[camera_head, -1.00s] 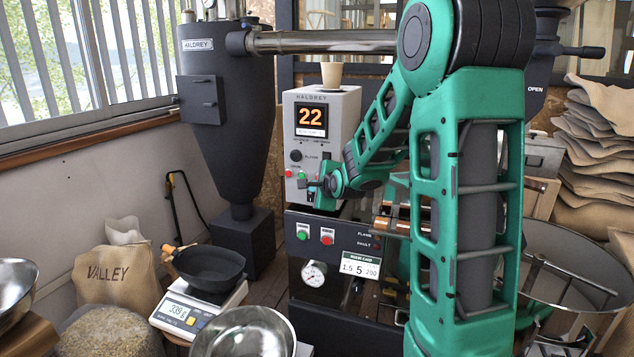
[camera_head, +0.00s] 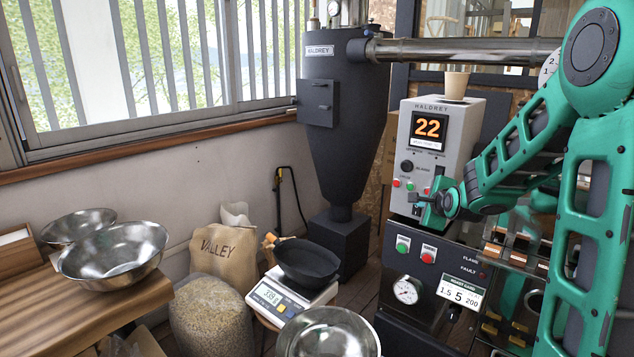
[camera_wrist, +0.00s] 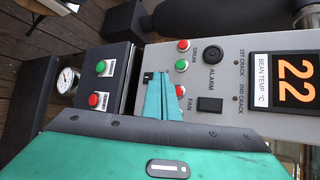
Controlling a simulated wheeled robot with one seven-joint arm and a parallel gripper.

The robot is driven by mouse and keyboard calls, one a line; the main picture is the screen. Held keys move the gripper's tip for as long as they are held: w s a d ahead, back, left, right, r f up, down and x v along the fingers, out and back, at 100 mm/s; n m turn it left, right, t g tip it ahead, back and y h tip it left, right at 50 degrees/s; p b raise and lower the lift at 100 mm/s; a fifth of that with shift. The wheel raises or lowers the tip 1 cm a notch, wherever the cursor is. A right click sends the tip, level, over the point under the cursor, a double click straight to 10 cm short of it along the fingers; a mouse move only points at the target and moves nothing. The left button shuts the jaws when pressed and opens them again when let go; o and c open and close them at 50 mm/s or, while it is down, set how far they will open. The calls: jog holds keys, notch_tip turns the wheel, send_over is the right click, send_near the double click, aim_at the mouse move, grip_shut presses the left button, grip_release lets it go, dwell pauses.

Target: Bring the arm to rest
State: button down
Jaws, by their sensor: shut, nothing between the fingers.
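My green arm reaches in from the right in the head view. My gripper (camera_head: 420,197) is in front of the lower part of the grey control box (camera_head: 440,150), whose orange display reads 22. In the wrist view, my gripper (camera_wrist: 152,80) shows its green fingers together with nothing between them. The fingertips lie over the box's face beside the green and red DRUM and FAN buttons. I cannot tell whether they touch the box.
A scale (camera_head: 285,298) holds a dark pan (camera_head: 306,263). Steel bowls stand on a wooden bench (camera_head: 95,312) at left, and another bowl (camera_head: 328,335) is in front. The VALLEY sack (camera_head: 222,248) is behind. A paper cup (camera_head: 456,86) tops the box.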

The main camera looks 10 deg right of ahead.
jog(key=s+a+f+n+g+y, duration=0.1)
jog(key=s+n+g, duration=0.5)
jog(key=s, duration=1.6)
jog(key=s+a+f+n+g+y, duration=0.2)
jog(key=s+n, duration=0.9)
jog(key=s, duration=1.1)
jog(key=a+f+g, duration=0.2)
jog(key=a+g, duration=0.2)
jog(key=g, duration=0.1)
jog(key=shift+s+n, duration=0.15)
jog(key=shift+n, duration=0.15)
jog(key=shift+w+f, duration=0.2)
jog(key=shift+w, duration=0.4)
